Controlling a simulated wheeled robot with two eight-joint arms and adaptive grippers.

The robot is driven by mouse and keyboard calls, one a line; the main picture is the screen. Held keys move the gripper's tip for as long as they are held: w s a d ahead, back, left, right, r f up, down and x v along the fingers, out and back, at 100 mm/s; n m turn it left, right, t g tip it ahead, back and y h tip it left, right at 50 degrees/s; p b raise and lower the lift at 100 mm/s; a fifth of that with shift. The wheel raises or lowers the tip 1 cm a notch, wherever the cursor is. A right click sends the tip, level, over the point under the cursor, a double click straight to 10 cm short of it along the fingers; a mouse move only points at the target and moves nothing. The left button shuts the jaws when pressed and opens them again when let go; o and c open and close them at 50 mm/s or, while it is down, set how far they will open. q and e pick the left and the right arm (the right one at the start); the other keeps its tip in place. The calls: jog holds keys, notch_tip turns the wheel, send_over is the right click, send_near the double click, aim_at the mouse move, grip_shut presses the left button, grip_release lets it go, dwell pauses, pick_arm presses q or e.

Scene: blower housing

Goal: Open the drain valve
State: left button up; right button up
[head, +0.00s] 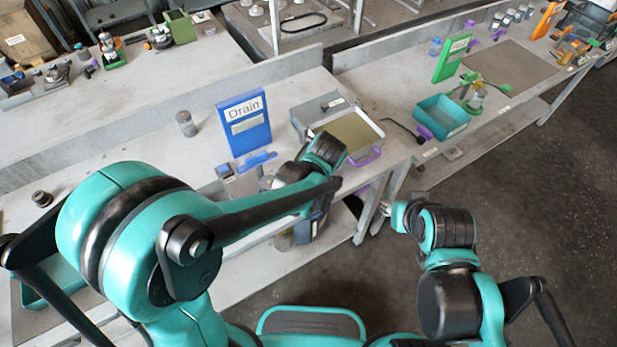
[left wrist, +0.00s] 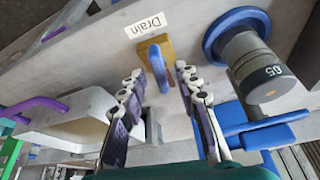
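In the left wrist view, the drain valve shows as a blue handle (left wrist: 161,70) on a brass-coloured body (left wrist: 146,50), below a white "Drain" label (left wrist: 146,25). My left gripper (left wrist: 159,82) is open, with one finger set on each side of the blue handle. Gaps show between the fingers and the handle. In the head view, my left arm ends near the blue "Drain" sign (head: 244,123); its fingertips and the valve handle are hidden or too small to tell. My right arm's end (head: 397,214) hangs beside the bench, with its fingers not clear.
In the left wrist view, a grey cylinder marked 65 (left wrist: 262,75) with a blue flange stands close to the right finger. A pale tray (left wrist: 75,120) with purple handles lies left. In the head view, a teal bin (head: 441,117) stands on the right bench.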

pick_arm(q)
jog(key=v, duration=1.2)
jog(key=s+a+m+t+h, duration=0.1)
jog(key=s+a, duration=0.3)
jog(key=a, duration=0.4)
jog(key=s+a+f+m+t, duration=0.1)
jog(key=s+a+m, duration=0.3)
jog(key=a, duration=0.5)
jog(key=shift+s+f+t+h+b, duration=0.2)
jog(key=shift+s+t+h+b, duration=0.2)
jog(key=shift+s+t, duration=0.25)
